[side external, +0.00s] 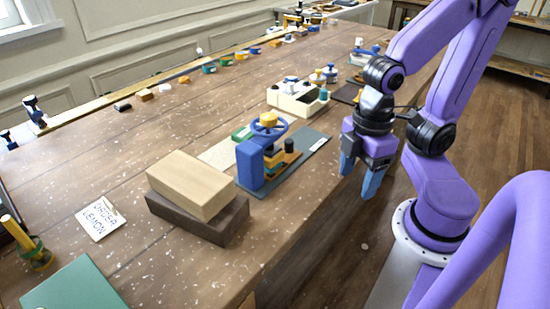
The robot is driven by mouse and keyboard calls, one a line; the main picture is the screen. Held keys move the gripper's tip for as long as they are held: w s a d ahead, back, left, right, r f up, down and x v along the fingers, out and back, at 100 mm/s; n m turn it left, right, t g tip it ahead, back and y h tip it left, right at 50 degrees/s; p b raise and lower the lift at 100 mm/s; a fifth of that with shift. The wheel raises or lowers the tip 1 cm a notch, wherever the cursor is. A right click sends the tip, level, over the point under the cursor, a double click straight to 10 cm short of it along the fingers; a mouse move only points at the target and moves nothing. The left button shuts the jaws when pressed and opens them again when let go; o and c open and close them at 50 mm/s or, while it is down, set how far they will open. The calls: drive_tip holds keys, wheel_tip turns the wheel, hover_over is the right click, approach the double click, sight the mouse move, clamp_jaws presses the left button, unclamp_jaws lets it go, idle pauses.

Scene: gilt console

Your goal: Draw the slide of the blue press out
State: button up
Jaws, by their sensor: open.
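The blue press (250,165) stands on a dark grey-green board (312,147) near the table's right edge. It has a blue handwheel and a yellow top. An orange-brown part with a dark knob (289,145) shows at its right side; it looks like the slide, but the press partly hides it and I cannot tell how far out it is. My gripper (358,174) is open and points down, with blue fingertips. It appears to the right of the press, apart from it, with nothing visible between the fingers.
A tan block on a dark brown block (195,190) stands left of the press. A cream box (297,100) with knobs stands behind it. A card (100,218) reading "ORDER LEMON" lies at left. Small coloured pieces line the far edge. The table's middle left is mostly clear.

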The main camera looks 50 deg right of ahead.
drive_tip(key=shift+c, duration=1.1)
wheel_tip(320, 180, up, 11)
drive_tip(key=m, duration=1.6)
hover_over(289, 141)
wheel_tip(289, 141, down, 18)
drive_tip(key=shift+r, duration=0.15)
